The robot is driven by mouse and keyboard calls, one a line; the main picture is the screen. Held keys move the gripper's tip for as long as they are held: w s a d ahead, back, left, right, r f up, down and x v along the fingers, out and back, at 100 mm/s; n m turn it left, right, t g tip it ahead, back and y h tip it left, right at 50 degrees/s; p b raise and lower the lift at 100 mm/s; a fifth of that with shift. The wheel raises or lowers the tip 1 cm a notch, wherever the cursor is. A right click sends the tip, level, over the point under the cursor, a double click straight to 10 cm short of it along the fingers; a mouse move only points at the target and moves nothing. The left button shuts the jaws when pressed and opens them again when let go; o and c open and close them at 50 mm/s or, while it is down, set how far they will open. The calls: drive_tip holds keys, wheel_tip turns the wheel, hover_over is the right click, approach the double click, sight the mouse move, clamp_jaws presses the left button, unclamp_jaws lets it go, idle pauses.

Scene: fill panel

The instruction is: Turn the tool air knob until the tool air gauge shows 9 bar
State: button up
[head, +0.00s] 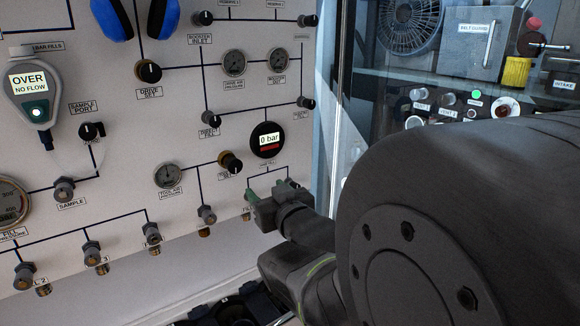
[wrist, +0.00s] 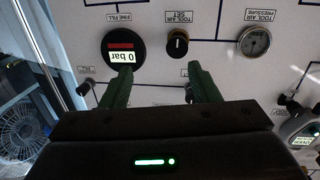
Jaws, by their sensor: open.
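The tool air knob (head: 230,162) is a small dark knob with a brass-coloured collar on the white panel, right of the tool air gauge. In the wrist view the knob (wrist: 178,43) lies beyond my fingertips, roughly between them. The tool air gauge (head: 168,174) is a small round dial; it also shows in the wrist view (wrist: 254,41). Its needle is too small to read in either view. My gripper (head: 262,196) is open and empty, with green fingers, below and right of the knob. In the wrist view my gripper (wrist: 163,80) shows its fingers spread, apart from the knob.
A round black display (head: 267,140) reading 0 bar sits right of the knob. Several valves (head: 207,214) line the panel below. A handheld meter (head: 30,87) reads OVER NO FLOW at left. A glass-fronted cabinet with a fan (head: 410,25) stands at right.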

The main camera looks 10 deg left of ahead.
sight(236, 167)
drive_tip(key=w+a, duration=0.3)
drive_tip(key=w+a+n+y+p, duration=0.1)
drive_tip(key=w+a, duration=0.1)
drive_tip(key=a, duration=0.2)
drive_tip(key=w+a+r+n+p, duration=0.1)
drive_tip(key=w+a, duration=0.2)
drive_tip(key=a, duration=0.1)
drive_tip(key=shift+w+a, duration=0.2)
drive_tip(key=shift+w, duration=0.1)
drive_tip(key=c, duration=0.9)
